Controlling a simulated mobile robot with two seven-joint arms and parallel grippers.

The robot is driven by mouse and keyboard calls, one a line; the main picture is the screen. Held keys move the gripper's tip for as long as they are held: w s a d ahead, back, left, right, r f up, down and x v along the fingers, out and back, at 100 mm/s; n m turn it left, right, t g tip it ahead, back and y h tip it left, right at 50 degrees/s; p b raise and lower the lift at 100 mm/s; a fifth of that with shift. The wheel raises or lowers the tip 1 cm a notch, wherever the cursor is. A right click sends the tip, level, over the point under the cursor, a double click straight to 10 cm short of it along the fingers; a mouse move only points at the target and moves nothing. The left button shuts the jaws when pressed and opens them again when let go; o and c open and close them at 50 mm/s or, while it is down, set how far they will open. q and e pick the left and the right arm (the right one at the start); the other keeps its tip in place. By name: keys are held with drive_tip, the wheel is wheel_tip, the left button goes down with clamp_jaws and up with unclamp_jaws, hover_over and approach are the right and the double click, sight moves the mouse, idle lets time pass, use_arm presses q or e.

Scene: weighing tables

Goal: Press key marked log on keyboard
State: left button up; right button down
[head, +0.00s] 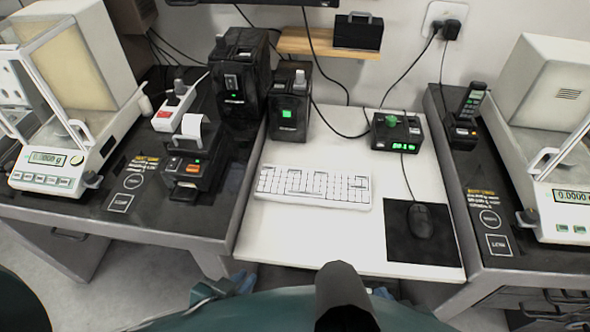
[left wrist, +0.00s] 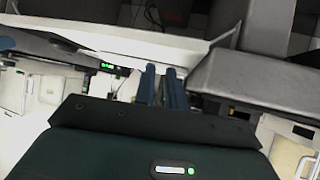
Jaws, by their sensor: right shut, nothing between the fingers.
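The white keyboard (head: 313,187) lies on the white middle table, its keys outlined in dark lines. The key lettering is too small to read, so I cannot tell which key is marked log. My left gripper (head: 243,283) is low at the table's front edge, left of and nearer than the keyboard. In the left wrist view its two blue fingers (left wrist: 161,78) stand slightly apart with nothing between them. My right gripper (head: 383,292) shows only as a bit of blue at the front edge, right of the keyboard. It is shut and empty, partly hidden by my own body.
A black mouse (head: 421,221) rests on a dark mat (head: 400,249) right of the keyboard. A small box with a green knob (head: 397,132) and black devices (head: 289,108) stand behind. A label printer (head: 194,164) and balances flank the table. The white table (head: 295,235) is clear before the keyboard.

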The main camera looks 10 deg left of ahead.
use_arm(q)
clamp_jaws()
idle(1.0)
